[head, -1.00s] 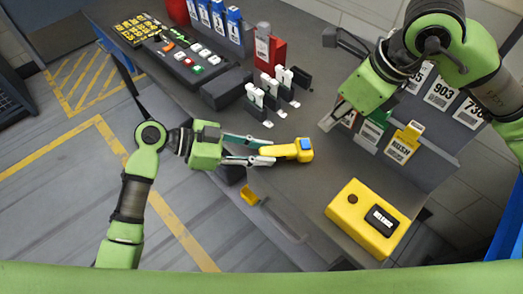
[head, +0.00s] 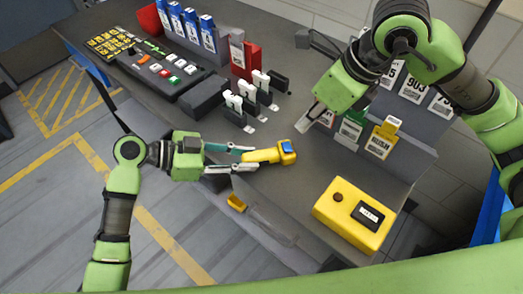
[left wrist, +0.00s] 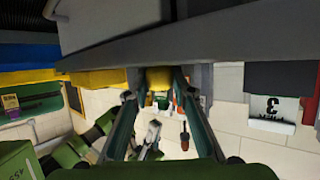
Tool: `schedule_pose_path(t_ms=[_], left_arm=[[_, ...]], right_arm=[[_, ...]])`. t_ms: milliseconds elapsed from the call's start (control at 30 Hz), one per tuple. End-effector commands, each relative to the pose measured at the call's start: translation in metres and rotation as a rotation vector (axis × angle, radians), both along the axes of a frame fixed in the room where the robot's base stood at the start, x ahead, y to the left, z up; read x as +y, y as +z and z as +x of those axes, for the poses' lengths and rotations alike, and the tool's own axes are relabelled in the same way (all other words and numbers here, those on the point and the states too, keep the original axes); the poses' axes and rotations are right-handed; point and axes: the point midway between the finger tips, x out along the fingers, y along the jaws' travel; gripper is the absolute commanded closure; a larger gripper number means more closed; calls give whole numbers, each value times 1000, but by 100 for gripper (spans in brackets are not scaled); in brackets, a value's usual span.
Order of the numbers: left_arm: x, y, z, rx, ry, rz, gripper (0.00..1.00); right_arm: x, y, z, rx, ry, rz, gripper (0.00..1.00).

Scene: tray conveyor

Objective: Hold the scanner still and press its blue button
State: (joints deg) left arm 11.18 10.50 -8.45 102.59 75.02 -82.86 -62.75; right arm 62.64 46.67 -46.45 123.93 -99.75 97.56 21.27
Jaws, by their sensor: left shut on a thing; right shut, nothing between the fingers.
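The yellow scanner (head: 264,155) is in the head view at the table's front edge, its head to the right with the blue button (head: 287,146) facing up. My left gripper (head: 246,158) is shut on the scanner's handle. In the left wrist view a yellow part of the scanner (left wrist: 160,98) shows between the fingertips (left wrist: 158,100). My right gripper (head: 306,123) is shut and empty, above and to the right of the scanner's head, apart from the button.
A yellow box with a dark label (head: 355,213) stands at front right. A sloped rack with label cards (head: 384,135) is behind it. White-topped pieces in dark stands (head: 250,98), a red holder (head: 243,55) and a button panel (head: 172,72) lie further back. Table around the scanner is clear.

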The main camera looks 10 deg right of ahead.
Motion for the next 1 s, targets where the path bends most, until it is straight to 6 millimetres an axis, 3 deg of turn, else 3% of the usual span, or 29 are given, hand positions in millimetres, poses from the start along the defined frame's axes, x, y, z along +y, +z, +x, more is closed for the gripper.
schedule_pose_path(t_ms=[233,500,1000], left_arm=[[0,-1,0,1,0,1,100],[0,0,0,1,0,1,100],[0,-1,0,1,0,1,100]], right_arm=[[22,2,5,9,-253,242,100],[24,13,17,34,-535,485,100],[20,16,20,41,-613,549,100]])
